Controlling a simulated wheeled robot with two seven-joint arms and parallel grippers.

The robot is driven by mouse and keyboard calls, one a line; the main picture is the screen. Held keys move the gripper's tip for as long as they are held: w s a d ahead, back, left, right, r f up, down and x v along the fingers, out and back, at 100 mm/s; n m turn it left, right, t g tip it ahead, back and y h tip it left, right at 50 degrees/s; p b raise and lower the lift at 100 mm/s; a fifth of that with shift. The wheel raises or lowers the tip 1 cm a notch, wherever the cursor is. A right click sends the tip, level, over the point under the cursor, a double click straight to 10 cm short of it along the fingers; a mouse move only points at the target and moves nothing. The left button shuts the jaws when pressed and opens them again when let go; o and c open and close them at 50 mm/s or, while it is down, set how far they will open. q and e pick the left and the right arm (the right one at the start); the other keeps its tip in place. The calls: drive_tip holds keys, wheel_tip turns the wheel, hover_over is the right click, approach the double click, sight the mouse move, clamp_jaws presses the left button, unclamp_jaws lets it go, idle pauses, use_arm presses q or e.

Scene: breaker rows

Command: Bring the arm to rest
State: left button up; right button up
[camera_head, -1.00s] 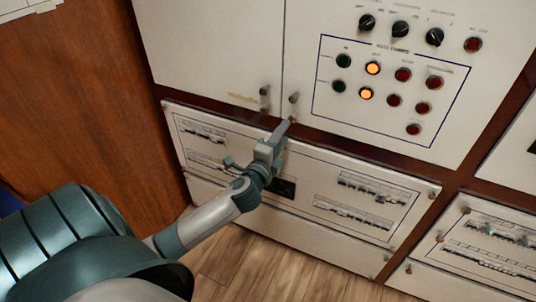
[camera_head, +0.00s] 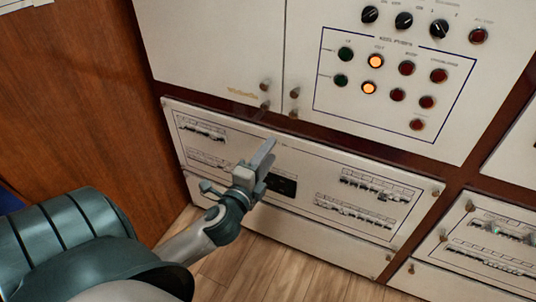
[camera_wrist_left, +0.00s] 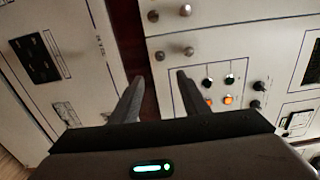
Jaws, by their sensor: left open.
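My left gripper (camera_head: 240,170) is in front of the lower breaker panel (camera_head: 300,157) in the head view. Its jaws are open and nothing shows between them. In the left wrist view the two fingers (camera_wrist_left: 158,88) stand apart, pointing toward the dark strip between the breaker panel (camera_wrist_left: 75,70) and the upper cabinet (camera_wrist_left: 225,35). My left arm (camera_head: 190,247) comes in from the lower left and is bent at the wrist. My right gripper is not in view.
The upper cabinet (camera_head: 215,50) has small knobs (camera_head: 294,94) and a framed group of lit and unlit buttons (camera_head: 375,61). Another breaker panel (camera_head: 490,240) stands at the lower right. A wooden side wall (camera_head: 75,110) is at left. Wooden floor (camera_head: 255,270) shows below.

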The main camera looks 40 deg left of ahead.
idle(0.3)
use_arm(q)
drive_tip(key=s+d+f+n+g+h, duration=0.1)
drive_tip(key=s+f+n+g, duration=0.15)
drive_tip(key=f, duration=1.15)
drive_tip(key=s+d+f+n+g+h, duration=0.1)
drive_tip(key=s+f+g, duration=0.2)
drive_tip(key=f, duration=1.1)
drive_tip(key=s+d+f+n+g, duration=0.1)
drive_tip(key=s+f+n+g, duration=0.15)
drive_tip(key=f, duration=1.15)
drive_tip(key=s+d+f+n+g+h, duration=0.1)
drive_tip(key=s+d+f+n+g, duration=0.2)
drive_tip(key=s+f, duration=0.9)
drive_tip(key=s+d+f+n+g+h, duration=0.1)
drive_tip(key=s+d+f+n+g, duration=0.2)
drive_tip(key=s+d+f, duration=0.5)
drive_tip(key=s+f, duration=0.4)
drive_tip(key=s, duration=0.6)
drive_tip(key=shift+s+d+n+g+h, duration=0.3)
drive_tip(key=shift+d+n+g, duration=0.1)
